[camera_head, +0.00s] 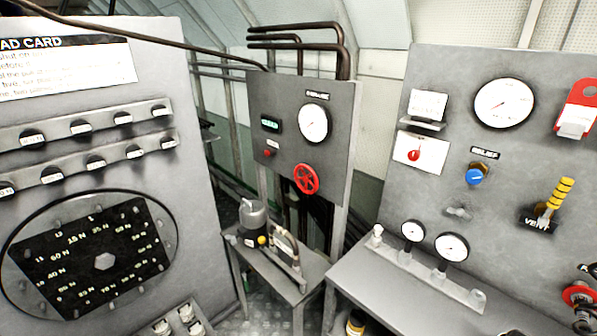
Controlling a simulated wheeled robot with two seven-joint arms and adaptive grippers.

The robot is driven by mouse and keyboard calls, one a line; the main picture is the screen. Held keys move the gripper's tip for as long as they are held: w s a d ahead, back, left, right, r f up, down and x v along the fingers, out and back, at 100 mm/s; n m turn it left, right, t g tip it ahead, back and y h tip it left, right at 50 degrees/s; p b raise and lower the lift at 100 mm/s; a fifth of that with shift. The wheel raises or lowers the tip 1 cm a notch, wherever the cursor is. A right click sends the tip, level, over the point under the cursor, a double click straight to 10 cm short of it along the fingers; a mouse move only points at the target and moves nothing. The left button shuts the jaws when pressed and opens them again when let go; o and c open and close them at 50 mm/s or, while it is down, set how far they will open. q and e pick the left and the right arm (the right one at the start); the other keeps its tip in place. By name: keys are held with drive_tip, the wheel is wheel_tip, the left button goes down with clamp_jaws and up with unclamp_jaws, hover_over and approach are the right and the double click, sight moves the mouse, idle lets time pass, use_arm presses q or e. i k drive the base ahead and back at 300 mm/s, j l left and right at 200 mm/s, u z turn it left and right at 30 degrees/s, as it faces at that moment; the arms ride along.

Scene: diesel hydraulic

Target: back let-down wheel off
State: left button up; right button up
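A red spoked handwheel (306,179) sits on the grey middle panel (270,100), below a round white gauge (314,123). Nothing touches the wheel. A second red round knob or wheel (580,293) shows at the lower right edge, partly cut off by the frame. I cannot read a label that says which one is the let-down wheel. Neither of my grippers is in view.
A small bench (285,283) with a grey pump-like unit (253,217) stands below the middle panel. The right panel (440,90) carries gauges, a blue relief knob (474,176) and a yellow vent handle (559,194). The left panel (195,150) holds a dark dial plate (125,238).

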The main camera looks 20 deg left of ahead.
sight(307, 178)
drive_tip(key=j+z, duration=0.25)
drive_tip(key=j, duration=0.15)
drive_tip(key=k+j+z, duration=0.15)
drive_tip(key=j+z, duration=0.15)
drive_tip(key=k+j+z, duration=0.25)
drive_tip(key=j, duration=0.25)
drive_tip(key=i, duration=0.1)
